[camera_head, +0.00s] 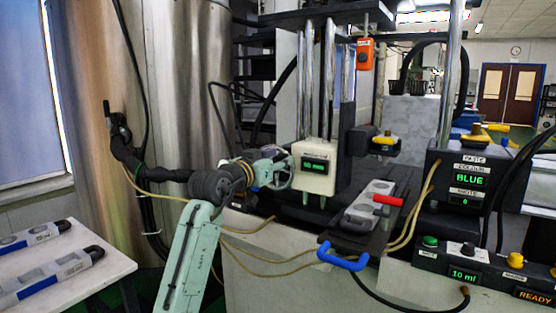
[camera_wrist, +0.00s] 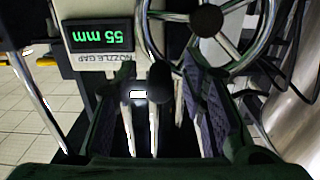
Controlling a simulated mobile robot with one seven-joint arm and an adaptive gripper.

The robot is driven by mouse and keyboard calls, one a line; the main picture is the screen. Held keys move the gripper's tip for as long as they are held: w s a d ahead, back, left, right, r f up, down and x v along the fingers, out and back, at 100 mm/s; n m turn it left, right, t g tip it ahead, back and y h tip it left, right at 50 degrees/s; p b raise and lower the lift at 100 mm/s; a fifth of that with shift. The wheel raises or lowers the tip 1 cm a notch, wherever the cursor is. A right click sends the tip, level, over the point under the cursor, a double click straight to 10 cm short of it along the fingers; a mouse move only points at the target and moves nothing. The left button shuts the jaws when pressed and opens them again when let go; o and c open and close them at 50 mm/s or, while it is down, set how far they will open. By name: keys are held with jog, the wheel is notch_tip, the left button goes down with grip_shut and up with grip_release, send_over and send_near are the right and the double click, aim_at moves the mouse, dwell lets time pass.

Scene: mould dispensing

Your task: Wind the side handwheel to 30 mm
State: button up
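The side handwheel (camera_head: 284,180) is a metal ring on the side of the white nozzle-gap box (camera_head: 314,180), partly hidden by my gripper (camera_head: 268,174). In the wrist view the handwheel (camera_wrist: 206,20) shows its dark hub and spokes at the upper right, its top cut off. A dark rounded knob (camera_wrist: 160,82) appears between the two fingers of my gripper (camera_wrist: 160,76). The fingers are apart, with visible gaps on both sides of the knob. The nozzle-gap display (camera_wrist: 99,36) reads 55 mm, upside down in the wrist view.
A mould (camera_head: 370,202) with a red handle lies on the dark slide (camera_head: 350,236), right of the box. The paste panel (camera_head: 468,178) reads BLUE. Several hoses hang around my arm. More moulds lie on the white side table (camera_head: 95,275) at lower left.

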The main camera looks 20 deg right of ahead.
jog(key=shift+c, duration=0.3)
grip_shut()
dwell(0.5)
